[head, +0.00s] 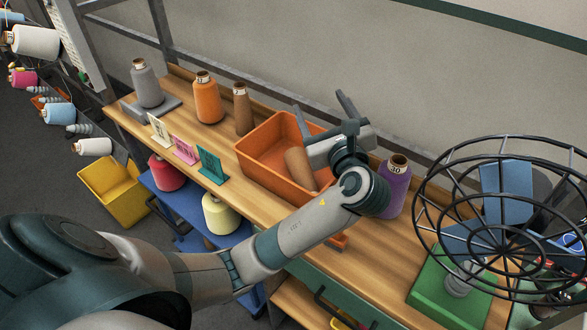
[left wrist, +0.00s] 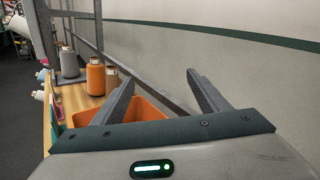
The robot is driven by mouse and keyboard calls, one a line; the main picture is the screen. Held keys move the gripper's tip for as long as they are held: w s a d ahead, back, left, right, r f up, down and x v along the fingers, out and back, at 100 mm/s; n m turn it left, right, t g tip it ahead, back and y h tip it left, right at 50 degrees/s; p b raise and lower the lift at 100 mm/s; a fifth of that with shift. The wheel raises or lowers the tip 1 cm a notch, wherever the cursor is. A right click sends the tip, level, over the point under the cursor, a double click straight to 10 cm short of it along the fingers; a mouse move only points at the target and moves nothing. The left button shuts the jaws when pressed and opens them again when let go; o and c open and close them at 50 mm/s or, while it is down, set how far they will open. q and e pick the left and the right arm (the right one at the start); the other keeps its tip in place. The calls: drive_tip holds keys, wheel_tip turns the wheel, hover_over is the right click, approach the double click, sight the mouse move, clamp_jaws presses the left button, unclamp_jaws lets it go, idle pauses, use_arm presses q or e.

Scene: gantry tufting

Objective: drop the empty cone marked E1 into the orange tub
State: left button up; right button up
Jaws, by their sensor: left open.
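The orange tub (head: 258,157) stands on the wooden bench; its rim also shows in the left wrist view (left wrist: 150,110). A bare brown cone (head: 299,168) lies tilted inside the tub, partly hidden by my left arm; I see no mark on it. Another brown cone (head: 242,110) stands upright on the bench left of the tub, with a tag too small to read. My left gripper (head: 319,99) is over the tub's back right side, open and empty, with fingers pointing up and away. My right gripper is not in view.
An orange cone (head: 208,102) and a grey cone (head: 146,85) stand at the bench's left. Small signs (head: 185,150) line the front edge. A purple cone (head: 394,188) stands right of my gripper, near a black wire cage fan (head: 500,215). A yellow bin (head: 115,190) is below left.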

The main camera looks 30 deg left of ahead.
use_arm(q)
drive_tip(key=shift+d+r+b, duration=0.2)
drive_tip(key=shift+d+r, duration=0.35)
drive_tip(key=shift+d, duration=0.35)
drive_tip(key=shift+d+r+b, duration=0.2)
drive_tip(key=shift+d+r, duration=0.3)
drive_tip(key=shift+d, duration=0.35)
